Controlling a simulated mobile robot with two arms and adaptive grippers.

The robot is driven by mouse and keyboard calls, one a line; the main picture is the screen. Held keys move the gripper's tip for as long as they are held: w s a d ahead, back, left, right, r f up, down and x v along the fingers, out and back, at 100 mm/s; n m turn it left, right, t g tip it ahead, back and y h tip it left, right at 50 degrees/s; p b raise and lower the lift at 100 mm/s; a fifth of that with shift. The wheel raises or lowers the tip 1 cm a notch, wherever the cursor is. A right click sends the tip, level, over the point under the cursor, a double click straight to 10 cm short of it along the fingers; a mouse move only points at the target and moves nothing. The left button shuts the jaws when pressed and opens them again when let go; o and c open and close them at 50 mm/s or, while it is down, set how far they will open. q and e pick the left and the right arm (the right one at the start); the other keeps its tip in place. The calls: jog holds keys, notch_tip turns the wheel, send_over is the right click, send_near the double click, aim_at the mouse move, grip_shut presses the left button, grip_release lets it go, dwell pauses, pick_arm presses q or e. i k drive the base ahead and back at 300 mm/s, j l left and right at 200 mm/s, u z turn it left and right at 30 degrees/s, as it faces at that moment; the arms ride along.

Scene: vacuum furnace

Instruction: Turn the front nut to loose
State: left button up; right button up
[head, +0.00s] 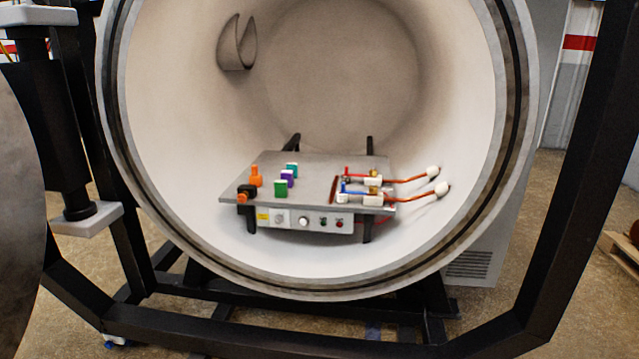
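The metal worktable (310,180) stands inside the round open furnace chamber. At its right end are two white terminal blocks, one behind the other. A small brass-coloured piece on the front block looks like the front nut (374,190); it is too small to tell whether it is tight or loose. A similar brass piece (374,173) sits on the rear block. A blue handle or lead (352,191) lies by the front block, and a red one (356,170) by the rear block. Neither of my grippers shows in the head view.
Copper-coloured rods (407,195) run from the blocks to white fittings on the chamber wall. Green, purple and teal blocks (280,188) and orange pieces (255,176) stand on the table's left. The chamber rim (300,285) and black frame (575,200) surround the opening.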

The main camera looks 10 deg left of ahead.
aim_at(373, 189)
jog(key=i+l, duration=0.15)
jog(key=i, duration=0.4)
jog(key=i+l, duration=0.15)
jog(key=i, duration=0.4)
